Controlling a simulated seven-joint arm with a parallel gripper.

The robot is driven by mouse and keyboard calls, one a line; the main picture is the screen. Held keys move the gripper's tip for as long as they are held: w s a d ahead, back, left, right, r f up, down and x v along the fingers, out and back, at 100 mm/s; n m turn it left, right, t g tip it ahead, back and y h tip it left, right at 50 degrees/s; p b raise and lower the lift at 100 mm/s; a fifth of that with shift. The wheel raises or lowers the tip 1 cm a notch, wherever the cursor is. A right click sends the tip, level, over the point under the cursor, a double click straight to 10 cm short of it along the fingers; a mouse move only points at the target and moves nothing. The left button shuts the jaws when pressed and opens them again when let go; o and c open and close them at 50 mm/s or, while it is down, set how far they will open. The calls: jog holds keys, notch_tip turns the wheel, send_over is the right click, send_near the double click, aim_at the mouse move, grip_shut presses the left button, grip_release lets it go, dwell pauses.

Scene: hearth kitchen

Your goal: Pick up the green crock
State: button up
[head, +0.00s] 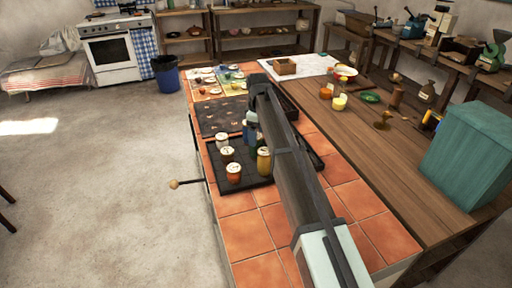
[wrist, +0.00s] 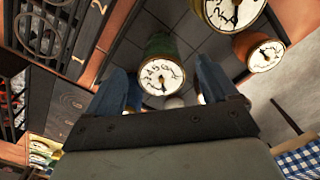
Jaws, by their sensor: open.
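The green crock (wrist: 160,46) shows in the wrist view, with a pale, marked lid facing the camera. It lies between and just beyond the two blue fingers of my gripper (wrist: 160,75), which are apart with a finger on each side. I cannot tell whether either finger touches it.
Several other crocks stand close by on the tray, including an ochre one (head: 264,162) and an orange-brown one (head: 233,173). A dark patterned board (head: 215,115) lies beyond. A wooden table (head: 400,150) with a teal bin (head: 468,150) is on the right. Tiles in front are bare.

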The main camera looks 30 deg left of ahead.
jog(key=f, duration=0.4)
jog(key=shift+a+f, duration=0.3)
jog(key=shift+f, duration=0.1)
jog(key=shift+c, duration=0.3)
jog(key=c, duration=1.4)
